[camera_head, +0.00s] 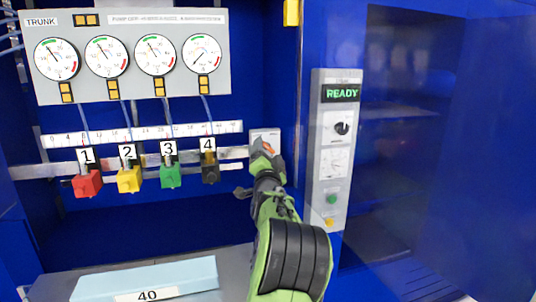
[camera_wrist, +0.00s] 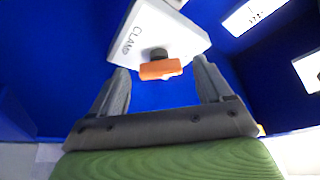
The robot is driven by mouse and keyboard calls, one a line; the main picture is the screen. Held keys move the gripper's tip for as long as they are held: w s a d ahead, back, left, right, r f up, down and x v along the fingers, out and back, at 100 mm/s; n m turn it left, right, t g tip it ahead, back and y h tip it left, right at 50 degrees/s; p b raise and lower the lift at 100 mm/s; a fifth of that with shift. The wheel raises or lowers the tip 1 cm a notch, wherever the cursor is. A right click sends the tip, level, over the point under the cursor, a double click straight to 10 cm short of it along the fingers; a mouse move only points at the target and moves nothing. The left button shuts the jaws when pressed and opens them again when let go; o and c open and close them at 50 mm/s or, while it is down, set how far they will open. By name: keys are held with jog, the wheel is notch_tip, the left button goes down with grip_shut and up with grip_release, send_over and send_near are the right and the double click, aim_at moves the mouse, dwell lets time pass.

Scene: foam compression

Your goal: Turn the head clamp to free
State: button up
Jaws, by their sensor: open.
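The head clamp is a light grey plate lettered CLAMP (camera_wrist: 150,35) with an orange knob (camera_wrist: 161,69) on a dark stem. In the wrist view the orange bar lies nearly level in the picture, between the fingertips. My gripper (camera_wrist: 163,75) is open, with a finger on each side of the knob and blue gaps showing beside it. I cannot tell whether a finger touches it. In the head view the clamp plate (camera_head: 265,136) sits at the right end of the rail, and my gripper (camera_head: 267,158) is in front of it, hiding most of the knob.
Red (camera_head: 88,184), yellow (camera_head: 129,180), green (camera_head: 170,177) and black (camera_head: 210,174) heads hang on the rail, left of my gripper. A control panel (camera_head: 330,150) reading READY stands to the right. A light blue foam block (camera_head: 150,277) marked 40 lies below.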

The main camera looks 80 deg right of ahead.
jog(key=c, duration=1)
jog(key=shift+c, duration=0.2)
jog(key=shift+r+m+p, duration=0.15)
jog(key=shift+m+p, duration=0.15)
jog(key=shift+m, duration=0.1)
jog(key=m, duration=0.1)
jog(key=m+g+p, duration=0.1)
jog(key=m, duration=0.1)
jog(key=shift+w+a+r+y, duration=0.15)
jog(key=shift+y, duration=0.25)
jog(key=m, duration=0.2)
jog(key=m+g+y+p, duration=0.1)
jog(key=m, duration=0.1)
jog(key=m+y, duration=0.1)
jog(key=m, duration=0.1)
jog(key=shift+r+m+g+p, duration=0.3)
jog(key=shift+g, duration=0.1)
jog(key=m, duration=0.1)
jog(key=m+y+p, duration=0.1)
jog(key=m+y, duration=0.1)
jog(key=shift+r+m+p, duration=0.25)
jog(key=shift+m+p, duration=0.05)
jog(key=shift+m, duration=0.1)
jog(key=shift+s+m+t+y+p, duration=0.2)
jog(key=shift+m+t+y+p, duration=0.45)
jog(key=shift+m+p, duration=0.6)
jog(key=shift+m, duration=0.25)
